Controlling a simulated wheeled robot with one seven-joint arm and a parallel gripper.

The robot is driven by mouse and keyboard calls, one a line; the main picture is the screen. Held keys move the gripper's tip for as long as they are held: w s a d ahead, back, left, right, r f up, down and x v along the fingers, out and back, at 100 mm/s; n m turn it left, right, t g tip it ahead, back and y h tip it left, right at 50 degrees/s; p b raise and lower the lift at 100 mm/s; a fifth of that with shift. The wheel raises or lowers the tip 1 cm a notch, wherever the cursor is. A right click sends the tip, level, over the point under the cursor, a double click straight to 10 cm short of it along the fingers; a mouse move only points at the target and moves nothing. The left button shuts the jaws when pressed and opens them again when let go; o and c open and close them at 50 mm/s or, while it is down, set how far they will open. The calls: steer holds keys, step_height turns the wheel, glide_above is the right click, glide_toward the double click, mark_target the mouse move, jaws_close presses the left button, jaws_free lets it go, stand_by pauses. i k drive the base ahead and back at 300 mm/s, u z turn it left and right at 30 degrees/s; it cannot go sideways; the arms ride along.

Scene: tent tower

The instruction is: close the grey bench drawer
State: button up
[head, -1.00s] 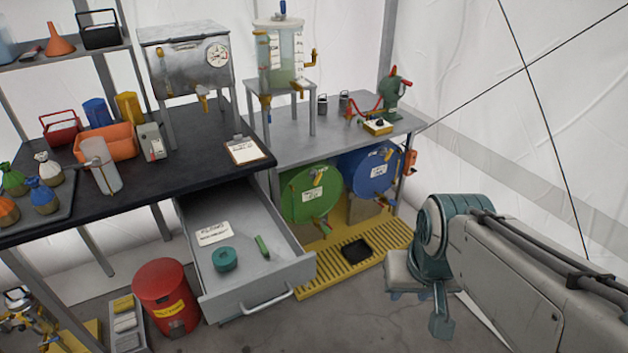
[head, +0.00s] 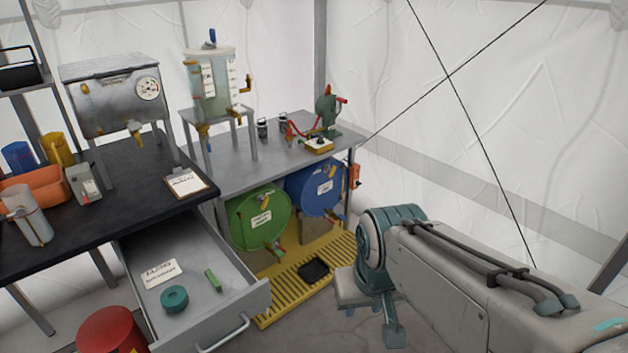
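The grey bench drawer (head: 219,308) is pulled well out from under the dark-topped bench (head: 118,208). Its silver handle (head: 224,335) is on the front panel, facing the lower right. Inside the drawer lie a teal ring-shaped roll (head: 174,298), a small green stick-like item (head: 213,280) and a white label card (head: 161,272). My gripper (head: 374,318) is at the lower middle, right of the drawer and apart from it. It points down, and its fingers are too unclear to tell open from shut.
A red bin (head: 110,333) stands beside the drawer's left side. Green (head: 259,218) and blue (head: 316,188) drums sit under the grey table (head: 268,150), above a yellow grating (head: 285,292) with a black tray (head: 314,270).

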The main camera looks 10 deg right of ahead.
mark_target(187, 237)
steer(key=z, duration=1.4)
steer(key=k, duration=0.75)
steer(key=u, duration=1.25)
